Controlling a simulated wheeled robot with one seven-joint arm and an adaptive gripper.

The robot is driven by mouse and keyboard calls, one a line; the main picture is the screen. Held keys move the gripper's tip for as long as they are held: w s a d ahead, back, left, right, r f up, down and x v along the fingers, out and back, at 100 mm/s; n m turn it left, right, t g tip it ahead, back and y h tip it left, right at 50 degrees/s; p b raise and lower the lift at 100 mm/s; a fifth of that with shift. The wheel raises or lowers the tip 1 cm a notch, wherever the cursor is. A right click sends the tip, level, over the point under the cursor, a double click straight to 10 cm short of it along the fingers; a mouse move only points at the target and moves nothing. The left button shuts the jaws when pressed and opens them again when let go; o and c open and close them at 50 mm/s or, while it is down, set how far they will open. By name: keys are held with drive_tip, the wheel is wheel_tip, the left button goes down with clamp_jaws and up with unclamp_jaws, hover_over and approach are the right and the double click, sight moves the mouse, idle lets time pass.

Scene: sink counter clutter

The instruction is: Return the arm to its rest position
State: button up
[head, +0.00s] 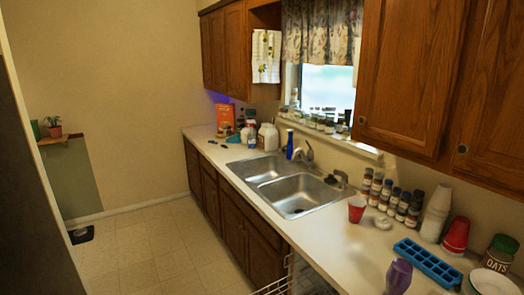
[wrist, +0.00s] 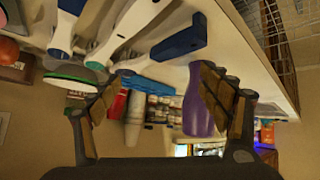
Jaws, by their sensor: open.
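My gripper (wrist: 163,78) shows in the wrist view, its two fingers spread wide apart at left and right. It is open, and I see nothing gripped. A purple bottle (wrist: 197,108) appears beside the right finger, which overlaps part of it; I cannot tell how far apart they are. The same bottle (head: 398,278) stands on the counter (head: 345,248) at the bottom edge of the head view. My arm and gripper do not show in the head view, so the arm's overall pose is hidden.
The head view shows a double sink (head: 298,194), a red cup (head: 357,208), a blue ice tray (head: 427,263), several spice jars, stacked cups (head: 436,212) and an oats jar (head: 500,254). Cabinets (head: 410,75) hang above. Blue-and-white utensils (wrist: 120,40) fill the wrist view's top.

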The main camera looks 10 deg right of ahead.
drive_tip(key=s+g, duration=0.1)
drive_tip(key=s, duration=0.1)
drive_tip(key=s+m+g, duration=0.1)
drive_tip(key=s+g, duration=0.1)
drive_tip(key=s, duration=0.1)
drive_tip(key=shift+s+a, duration=0.2)
drive_tip(key=shift+s, duration=0.05)
drive_tip(key=a+r+n+y, duration=0.2)
drive_tip(key=a+r, duration=0.4)
drive_tip(key=a, duration=0.8)
drive_tip(key=w+a+r+n+y, duration=0.1)
drive_tip(key=a+r, duration=0.5)
drive_tip(key=a, duration=0.8)
drive_tip(key=a+r+n+y, duration=0.3)
drive_tip(key=a+r, duration=0.3)
drive_tip(key=a, duration=0.8)
drive_tip(key=shift+w+r+n+t, duration=0.25)
drive_tip(key=shift+r+n+t, duration=0.05)
drive_tip(key=shift+r+t, duration=0.1)
drive_tip(key=shift+c, duration=0.8)
